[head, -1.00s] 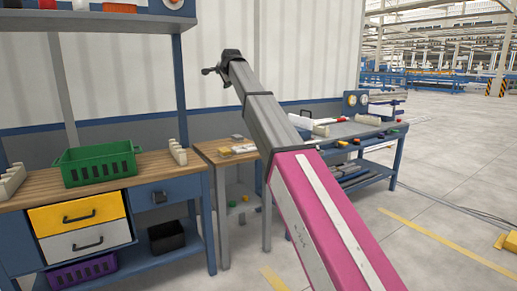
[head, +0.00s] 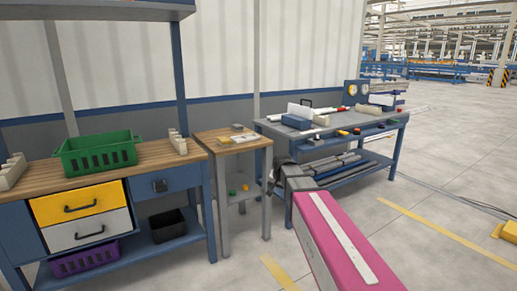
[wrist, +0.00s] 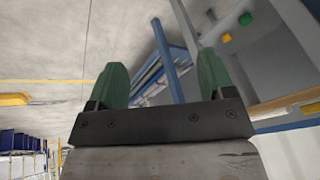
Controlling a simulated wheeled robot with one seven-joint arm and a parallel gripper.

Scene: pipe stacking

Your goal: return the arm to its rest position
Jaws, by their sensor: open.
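My arm shows in the head view, with a pink link (head: 335,240) at the lower middle and a grey link (head: 298,183) beyond it. My gripper (wrist: 163,75) shows in the wrist view with two green fingers spread apart and nothing between them. In the head view its dark end is small and partly hidden, low in front of the gap between the small wooden stand (head: 215,145) and the blue workbench (head: 398,150). Grey pipes (head: 340,165) lie on the workbench's lower shelf, close behind my arm in the picture.
A wooden-topped bench (head: 155,160) on the left carries a green crate (head: 97,160). A purple crate (head: 85,262) and a black bin (head: 167,225) sit on its lower shelf. The floor (head: 450,190) at the right is mostly open, with a yellow block (head: 510,232) at the edge.

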